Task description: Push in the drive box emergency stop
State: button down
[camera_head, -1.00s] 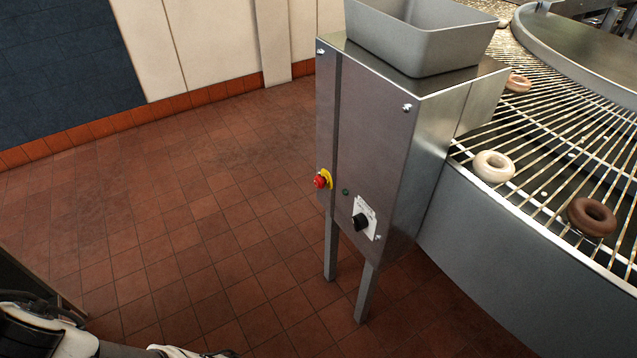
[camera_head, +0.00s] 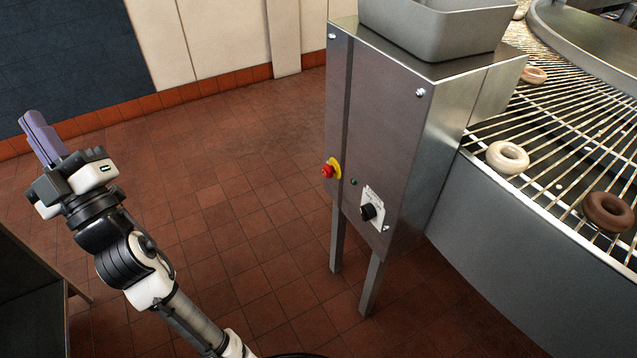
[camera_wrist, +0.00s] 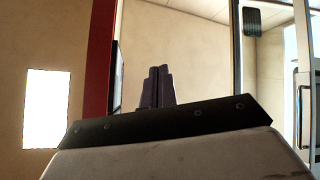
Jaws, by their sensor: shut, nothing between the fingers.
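The drive box (camera_head: 385,140) is a steel cabinet on legs, right of centre in the head view. Its emergency stop (camera_head: 328,171) is a red mushroom button on a yellow plate, on the box's left part. The wrist view shows the closed fingers (camera_wrist: 157,87) against a wall; the emergency stop is not in that view.
A grey bin (camera_head: 435,28) stands on top of the box. A round wire conveyor (camera_head: 560,150) with doughnuts is at the right. A dark cabinet (camera_head: 30,290) is at the lower left. The tiled floor (camera_head: 220,190) between my arm and the box is clear.

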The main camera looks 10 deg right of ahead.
jog(key=w+d+f+m+h+b, duration=0.1)
jog(key=w+d+f+h, duration=0.4)
jog(key=f, duration=0.3)
jog(key=w+d+f+m+h, duration=0.1)
jog(key=w+d+f+h, duration=0.4)
jog(key=d+f, duration=0.15)
jog(key=w+d+f+m+h+b, duration=0.1)
jog(key=w+d+f+h, duration=0.45)
jog(key=f, duration=0.35)
jog(key=s+d+f+g+h, duration=0.1)
jog(key=d+f+g+h, duration=0.4)
jog(key=d+f, duration=1.1)
jog(key=f+h, duration=0.1)
jog(key=h, duration=0.2)
jog(key=shift+s+d+f+n+b, duration=0.15)
jog(key=shift+s+d+n+b, duration=0.15)
jog(key=shift+s+d, duration=0.1)
jog(key=shift+h, duration=0.25)
jog(key=p, duration=0.2)
send_near(325, 173)
jog(key=w+a, duration=0.2)
jog(key=w, duration=0.3)
jog(key=d, duration=0.1)
jog(key=w+d, duration=0.1)
jog(key=d, duration=0.1)
jog(key=shift+w+d+p, duration=0.3)
jog(key=shift+w+d, duration=0.05)
jog(key=shift+w, duration=0.05)
